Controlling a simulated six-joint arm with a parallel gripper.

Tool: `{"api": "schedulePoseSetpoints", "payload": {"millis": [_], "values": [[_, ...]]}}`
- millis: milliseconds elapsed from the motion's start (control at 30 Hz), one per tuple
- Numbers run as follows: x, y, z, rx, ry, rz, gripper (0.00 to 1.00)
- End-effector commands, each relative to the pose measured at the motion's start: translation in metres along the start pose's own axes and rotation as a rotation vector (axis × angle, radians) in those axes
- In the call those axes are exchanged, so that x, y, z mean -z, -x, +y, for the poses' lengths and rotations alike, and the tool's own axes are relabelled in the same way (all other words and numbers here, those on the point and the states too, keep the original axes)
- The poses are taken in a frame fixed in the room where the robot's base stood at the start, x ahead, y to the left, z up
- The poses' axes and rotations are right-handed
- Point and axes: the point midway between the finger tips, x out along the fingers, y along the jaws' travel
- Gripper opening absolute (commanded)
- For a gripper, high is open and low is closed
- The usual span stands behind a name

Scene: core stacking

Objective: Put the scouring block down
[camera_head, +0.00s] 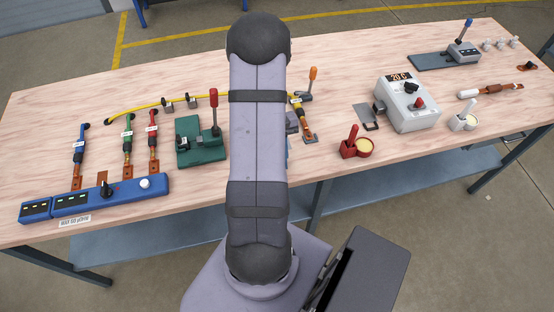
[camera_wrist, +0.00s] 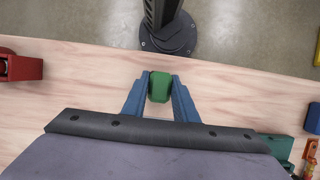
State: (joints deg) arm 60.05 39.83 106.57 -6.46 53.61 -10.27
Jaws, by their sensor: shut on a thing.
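The scouring block (camera_wrist: 160,86) is a small green block in the wrist view. My gripper (camera_wrist: 160,88) is shut on it, with one blue finger on each side of it. The wooden table top lies behind the block in this view. I cannot tell whether the block touches the table or hangs above it. In the head view my own arm hides the block and nearly all of my gripper.
The wooden table (camera_head: 330,90) has bare room right of my arm. A red pot holder (camera_head: 356,146) and a grey control box (camera_head: 408,103) stand there. A green fixture with a red lever (camera_head: 201,143) stands left of my arm. A blue power strip (camera_head: 95,198) lies front left.

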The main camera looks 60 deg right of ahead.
Motion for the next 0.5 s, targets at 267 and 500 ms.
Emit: {"api": "schedulePoseSetpoints", "payload": {"millis": [267,500], "values": [[0.0009,-0.0025,0.0000,0.000,0.000,0.000,0.45],[0.0007,-0.0020,0.0000,0.000,0.000,0.000,0.45]]}}
